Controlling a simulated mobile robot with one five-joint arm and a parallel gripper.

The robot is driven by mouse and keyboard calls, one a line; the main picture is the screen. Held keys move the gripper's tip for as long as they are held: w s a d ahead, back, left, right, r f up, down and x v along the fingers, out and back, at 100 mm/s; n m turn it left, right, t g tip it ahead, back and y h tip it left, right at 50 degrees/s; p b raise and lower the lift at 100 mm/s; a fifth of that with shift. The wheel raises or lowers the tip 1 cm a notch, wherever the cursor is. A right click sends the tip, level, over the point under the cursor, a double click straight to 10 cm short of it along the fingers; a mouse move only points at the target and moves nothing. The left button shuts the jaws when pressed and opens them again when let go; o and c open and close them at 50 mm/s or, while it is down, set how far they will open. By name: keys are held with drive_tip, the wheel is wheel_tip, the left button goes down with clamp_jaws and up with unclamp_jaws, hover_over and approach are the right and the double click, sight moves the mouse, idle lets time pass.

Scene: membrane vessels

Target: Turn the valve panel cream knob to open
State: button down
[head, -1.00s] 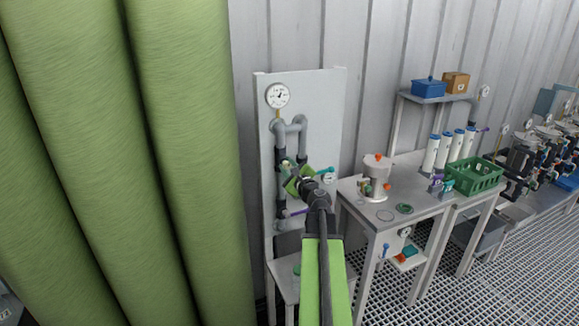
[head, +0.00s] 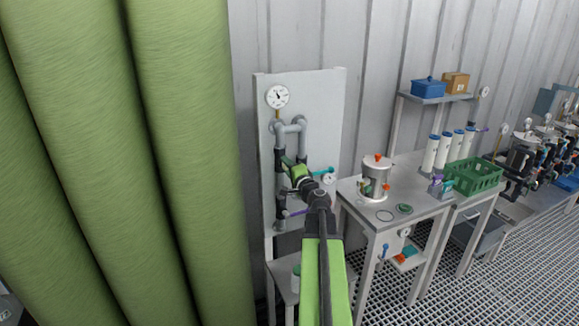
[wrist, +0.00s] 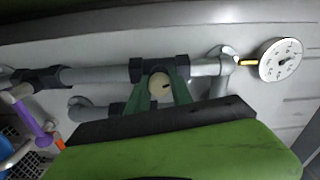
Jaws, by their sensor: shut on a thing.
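The valve panel (head: 325,100) is a pale upright board with grey pipes and dark fittings, standing against the corrugated wall. The cream knob (wrist: 159,84) is round, with a small dark mark, and sits on a dark valve body on the pipe (wrist: 95,75). My gripper (wrist: 162,92) is shut on the knob, with one green finger on each side. In the head view my gripper (head: 287,162) is at the left pipe of the panel and hides the knob.
A round gauge (head: 277,96) is at the panel's top; it also shows in the wrist view (wrist: 281,60). A purple lever (head: 298,212) and a teal handle (head: 323,172) are close by. A bench with a metal vessel (head: 375,180) stands right; green rolls (head: 185,150) stand left.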

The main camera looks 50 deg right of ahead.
drive_tip(key=n, duration=0.7)
drive_tip(key=shift+s, duration=0.1)
drive_tip(key=n, duration=0.6)
drive_tip(key=shift+n, duration=0.4)
drive_tip(key=c, duration=1.1)
unclamp_jaws()
